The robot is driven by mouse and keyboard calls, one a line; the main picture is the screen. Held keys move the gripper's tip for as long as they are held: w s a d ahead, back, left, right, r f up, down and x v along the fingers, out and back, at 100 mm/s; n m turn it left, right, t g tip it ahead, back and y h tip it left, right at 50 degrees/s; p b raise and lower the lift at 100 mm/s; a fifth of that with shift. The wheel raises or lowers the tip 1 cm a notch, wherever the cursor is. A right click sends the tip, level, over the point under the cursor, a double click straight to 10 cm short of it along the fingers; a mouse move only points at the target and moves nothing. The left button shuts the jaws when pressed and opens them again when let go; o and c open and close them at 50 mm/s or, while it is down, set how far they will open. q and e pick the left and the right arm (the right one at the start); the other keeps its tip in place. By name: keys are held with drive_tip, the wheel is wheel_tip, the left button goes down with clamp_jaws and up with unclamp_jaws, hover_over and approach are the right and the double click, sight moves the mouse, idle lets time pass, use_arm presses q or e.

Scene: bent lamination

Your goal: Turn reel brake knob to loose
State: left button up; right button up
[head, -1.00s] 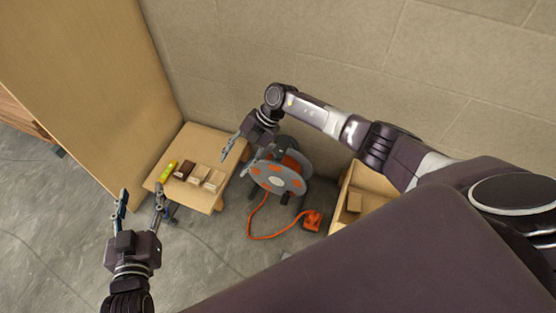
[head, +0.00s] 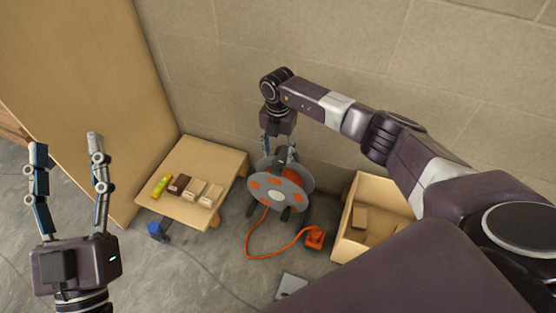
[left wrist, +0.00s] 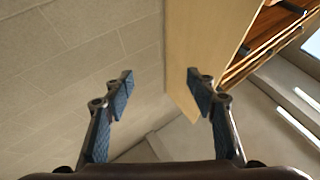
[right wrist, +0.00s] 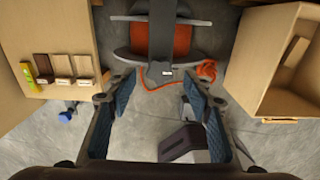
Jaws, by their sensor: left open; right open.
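The cable reel (head: 266,190) stands on the floor by the wall, with grey discs, orange patches and an orange cable. In the right wrist view, the reel's orange drum (right wrist: 183,39) shows behind a dark upright bar (right wrist: 165,40). I cannot make out the brake knob for sure in any view. My right gripper (head: 279,150) is open and points down at the top of the reel, partly overlapping it. My left gripper (head: 67,147) is open, empty and raised, far left of the reel.
A low wooden table (head: 178,207) with a yellow-green item and several small blocks stands left of the reel. An open box (head: 345,248) stands to its right. The orange cable (head: 248,243) runs over the floor to an orange socket block (head: 314,237). A tall panel (head: 75,75) rises at left.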

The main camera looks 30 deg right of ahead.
sight(278, 161)
use_arm(q)
drive_tip(key=s+r+t+h+b, duration=0.1)
drive_tip(key=s+r+t, duration=0.2)
drive_tip(key=s+r, duration=0.1)
drive_tip(key=shift+s+a+r, duration=0.15)
drive_tip(key=shift+a+r, duration=0.1)
drive_tip(key=shift+r, duration=0.2)
use_arm(e)
wheel_tip(278, 161, down, 3)
drive_tip(key=shift+f, duration=0.1)
drive_tip(key=shift+c, duration=0.4)
drive_tip(key=c, duration=1.1)
drive_tip(key=shift+o, duration=0.2)
